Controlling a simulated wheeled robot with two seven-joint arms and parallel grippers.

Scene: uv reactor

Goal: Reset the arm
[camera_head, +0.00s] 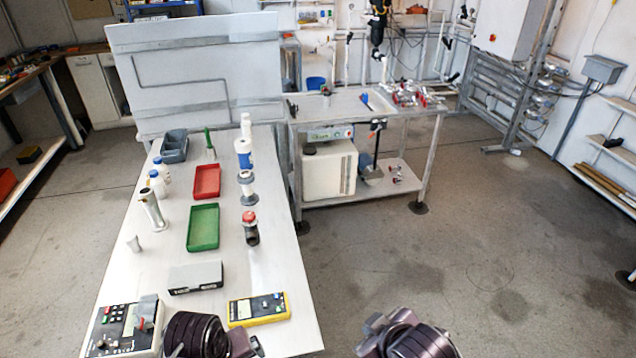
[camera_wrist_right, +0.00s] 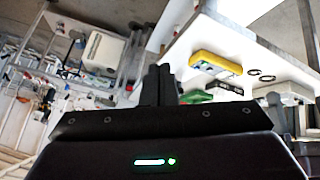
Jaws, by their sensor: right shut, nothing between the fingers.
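My right arm shows at the bottom of the head view, right of the white table, with its right gripper (camera_head: 376,323) low over the floor area. In the right wrist view the two dark fingers of the right gripper (camera_wrist_right: 158,84) stand together, shut, with nothing between them. My left arm shows at the bottom left of the head view as a dark ribbed part over the table's near end. Its fingers are not clear there.
The white table (camera_head: 262,262) holds a green tray (camera_head: 203,228), a red tray (camera_head: 207,181), a grey box (camera_head: 195,277), a yellow multimeter (camera_head: 258,308), a control box (camera_head: 112,333) and several bottles. A metal bench (camera_head: 347,104) stands behind. Open floor lies to the right.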

